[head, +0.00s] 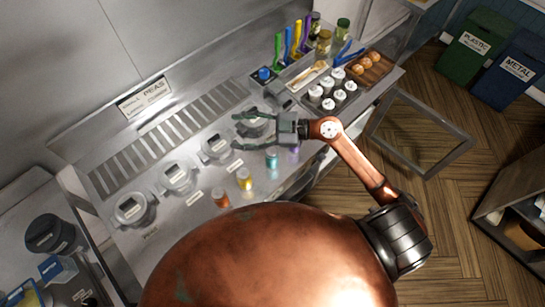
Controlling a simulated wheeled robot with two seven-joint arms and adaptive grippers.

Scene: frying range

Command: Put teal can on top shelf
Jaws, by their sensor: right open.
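A small teal can (272,158) stands upright on the steel counter (205,215), near its front edge, in a row with other coloured cans. My right gripper (237,131) reaches in from the right with its fingers spread and pointing left. It is open and nothing shows between its fingers. In the picture it lies just above the teal can, with the lower finger close to the can; I cannot tell the height gap. My left gripper is not in view. I cannot make out which surface is the top shelf.
An orange can (221,197), a yellow can (244,179) and a partly hidden purple can (293,154) flank the teal one. Lidded pots (177,177) stand behind. White-lidded jars (328,104) fill a tray at right. An open framed door (449,159) juts over the wooden floor.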

